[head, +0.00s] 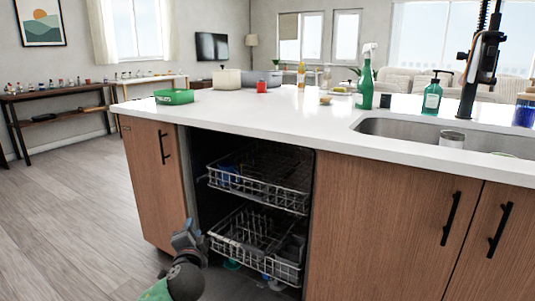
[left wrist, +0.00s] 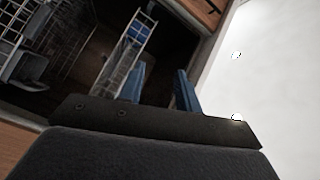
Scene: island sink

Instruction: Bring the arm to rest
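My left gripper (head: 188,236) is low in front of the open dishwasher bay, at the left side of the racks. In the left wrist view its two blue fingers (left wrist: 160,88) stand apart with nothing visible between them. The upper dishwasher rack (head: 262,192) and lower rack (head: 255,243) are pulled partly out. The gripper appears beside the lower rack; I cannot tell whether it touches. My right gripper is not in view.
The white island counter (head: 290,115) is above, with a green basket (head: 174,97), a red cup (head: 262,87), a green spray bottle (head: 366,85) and a sink (head: 400,128). Wooden cabinets (head: 380,220) flank the bay. The floor (head: 70,220) at left is clear.

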